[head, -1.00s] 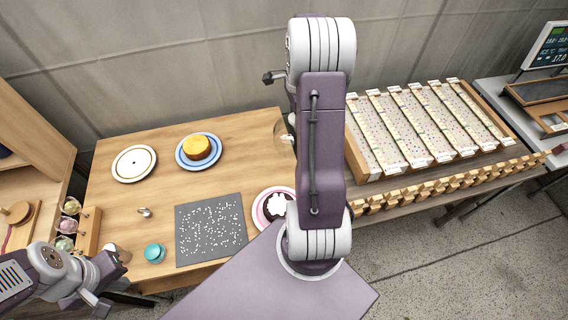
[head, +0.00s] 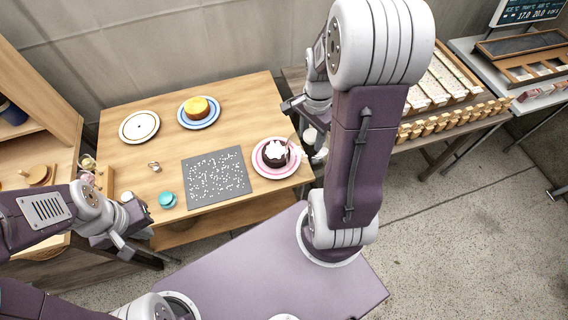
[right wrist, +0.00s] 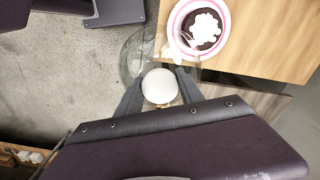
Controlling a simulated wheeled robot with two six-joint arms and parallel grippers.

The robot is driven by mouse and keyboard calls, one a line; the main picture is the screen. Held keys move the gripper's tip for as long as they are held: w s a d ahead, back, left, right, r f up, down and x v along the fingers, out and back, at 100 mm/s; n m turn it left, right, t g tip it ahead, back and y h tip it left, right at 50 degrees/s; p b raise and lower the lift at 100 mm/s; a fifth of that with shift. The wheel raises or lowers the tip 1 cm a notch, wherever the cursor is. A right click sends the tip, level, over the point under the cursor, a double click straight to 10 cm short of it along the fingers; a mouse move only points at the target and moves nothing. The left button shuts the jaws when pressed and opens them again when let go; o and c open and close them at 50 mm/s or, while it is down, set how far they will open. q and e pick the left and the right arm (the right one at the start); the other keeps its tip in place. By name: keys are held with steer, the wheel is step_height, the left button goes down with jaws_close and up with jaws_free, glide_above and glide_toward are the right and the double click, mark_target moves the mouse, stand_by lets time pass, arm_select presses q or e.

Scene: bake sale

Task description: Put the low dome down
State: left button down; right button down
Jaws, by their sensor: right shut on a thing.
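The low dome is clear glass with a white ball knob. In the right wrist view the dome (right wrist: 132,58) hangs from my right gripper (right wrist: 160,90), whose fingers are shut on the knob. Its rim overlaps the edge of the pink-rimmed plate in that view. In the head view the white knob (head: 309,136) shows at my right gripper (head: 308,132), beside the table's right edge; the clear glass is hard to make out. A dark cake with white topping (head: 275,153) sits on the pink-rimmed plate (head: 258,168). My left gripper (head: 135,241) looks open and empty near the table's front left.
The wooden table (head: 230,100) also holds a yellow cake (head: 197,107) on a blue plate, an empty white plate (head: 139,127), a speckled grey mat (head: 215,176) and a turquoise object (head: 167,200). A second table with trays stands right. Bare wood lies behind the mat.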

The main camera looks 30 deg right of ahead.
steer(key=shift+w, duration=0.65)
steer(key=w+a+f, duration=0.1)
steer(key=w+f, duration=0.2)
steer(key=w+a+f, duration=0.2)
steer(key=w+f, duration=0.1)
steer(key=f, duration=0.1)
steer(key=w+a+f, duration=0.2)
steer(key=w+f, duration=0.2)
steer(key=shift+w+a+p, duration=0.1)
steer(key=shift+a+p, duration=0.15)
steer(key=shift+p, duration=0.1)
